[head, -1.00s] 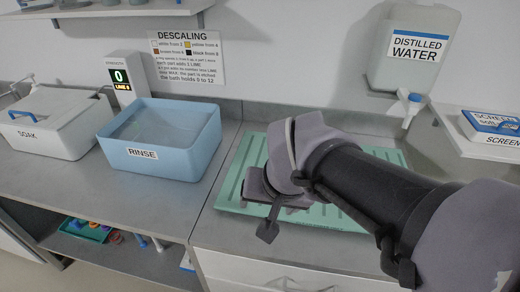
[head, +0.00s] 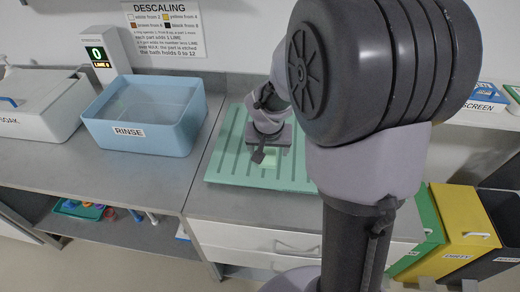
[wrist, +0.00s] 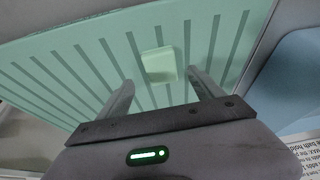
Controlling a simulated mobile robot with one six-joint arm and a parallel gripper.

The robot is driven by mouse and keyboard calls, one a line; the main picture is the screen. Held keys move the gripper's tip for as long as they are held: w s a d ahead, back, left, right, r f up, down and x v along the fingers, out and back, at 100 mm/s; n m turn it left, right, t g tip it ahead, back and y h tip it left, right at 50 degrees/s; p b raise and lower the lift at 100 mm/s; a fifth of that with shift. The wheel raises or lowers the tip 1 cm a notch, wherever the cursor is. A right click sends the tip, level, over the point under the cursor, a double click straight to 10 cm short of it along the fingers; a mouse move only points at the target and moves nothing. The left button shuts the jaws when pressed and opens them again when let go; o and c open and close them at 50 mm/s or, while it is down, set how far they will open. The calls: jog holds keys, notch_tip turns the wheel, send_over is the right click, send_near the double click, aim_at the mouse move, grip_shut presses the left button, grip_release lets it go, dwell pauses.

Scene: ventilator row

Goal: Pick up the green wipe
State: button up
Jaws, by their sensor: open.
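The green wipe (wrist: 158,65) is a small, pale green square lying on the ribbed green mat (wrist: 225,40) in the wrist view. It lies just beyond my fingertips, near the middle of the gap between them. My gripper (wrist: 160,80) is open and empty, pointing toward the wipe. In the head view, my gripper (head: 262,155) is over the mat (head: 225,172), and a pale patch of the wipe (head: 270,161) shows beside it. The right part of the mat is hidden behind my arm.
A blue RINSE basin (head: 150,128) stands left of the mat, with a white SOAK box (head: 45,112) farther left. Drawers (head: 250,238) are below the counter. A yellow bin (head: 462,235) and a green bin stand at the right. Bare counter separates the basin and mat.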

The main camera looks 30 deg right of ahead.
aim_at(268, 154)
jog(key=b+x, duration=0.2)
jog(key=x, duration=0.3)
jog(key=shift+a, duration=0.1)
jog(key=shift+w, duration=0.15)
jog(key=shift+r, duration=0.1)
jog(key=shift+c, duration=0.8)
jog(key=c, duration=1.3)
jog(key=shift+o, duration=0.2)
jog(key=shift+r+p, duration=0.4)
jog(key=shift+r, duration=0.15)
notch_tip(268, 154, up, 3)
jog(key=shift+f+p, duration=0.2)
jog(key=shift+p, duration=0.5)
jog(key=s+d+p, duration=0.2)
jog(key=s+p, duration=0.1)
jog(key=s, duration=0.4)
jog(key=s+d+r+p, duration=0.1)
jog(key=s+d+p, duration=0.1)
jog(key=s, duration=0.6)
jog(key=shift+s+d+p, duration=0.25)
jog(key=shift+d+p, duration=0.1)
jog(key=shift+p, duration=0.1)
jog(key=shift+r, duration=0.15)
